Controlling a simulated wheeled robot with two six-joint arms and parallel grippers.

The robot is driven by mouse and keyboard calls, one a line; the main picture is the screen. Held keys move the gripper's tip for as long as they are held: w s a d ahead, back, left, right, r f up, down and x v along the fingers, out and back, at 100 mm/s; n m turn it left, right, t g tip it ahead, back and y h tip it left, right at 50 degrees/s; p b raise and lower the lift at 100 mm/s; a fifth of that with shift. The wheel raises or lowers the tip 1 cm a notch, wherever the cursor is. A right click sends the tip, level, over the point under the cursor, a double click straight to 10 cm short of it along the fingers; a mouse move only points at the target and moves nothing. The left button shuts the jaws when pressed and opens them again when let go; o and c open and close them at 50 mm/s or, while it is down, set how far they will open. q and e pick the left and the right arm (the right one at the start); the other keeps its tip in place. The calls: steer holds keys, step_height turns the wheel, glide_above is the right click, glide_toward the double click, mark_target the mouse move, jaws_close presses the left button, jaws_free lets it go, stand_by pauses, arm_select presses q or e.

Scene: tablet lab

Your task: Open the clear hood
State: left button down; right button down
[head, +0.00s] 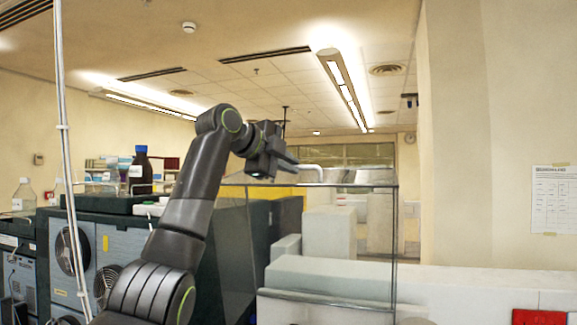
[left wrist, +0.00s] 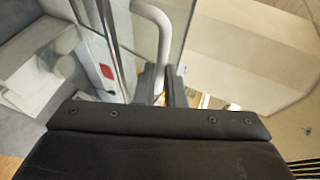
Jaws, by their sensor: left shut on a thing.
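The clear hood (head: 345,185) stands in the middle of the head view, a see-through box with thin dark edges. A white curved handle (head: 311,167) shows at its top, and it also shows in the left wrist view (left wrist: 163,28). My left gripper (head: 292,165) is at the handle, and in the left wrist view its fingers (left wrist: 163,84) are shut on the lower end of the white tube. The fingers partly hide the grip. I cannot tell from the head view how far the hood is raised. My right gripper is not in view.
Grey lab machines with fans (head: 68,250) stand at the left, with a dark bottle (head: 141,172) and a clear bottle (head: 24,197) on top. White block-shaped equipment (head: 330,277) shows through and beside the hood. A red object (head: 540,317) is at the lower right.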

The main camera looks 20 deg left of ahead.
arm_select(q)
steer(key=c, duration=1.5)
jaws_free()
steer(key=shift+b+v, duration=3.6)
steer(key=shift+v, duration=5.1)
steer(key=shift+d+r, duration=0.1)
steer(key=shift+r, duration=0.05)
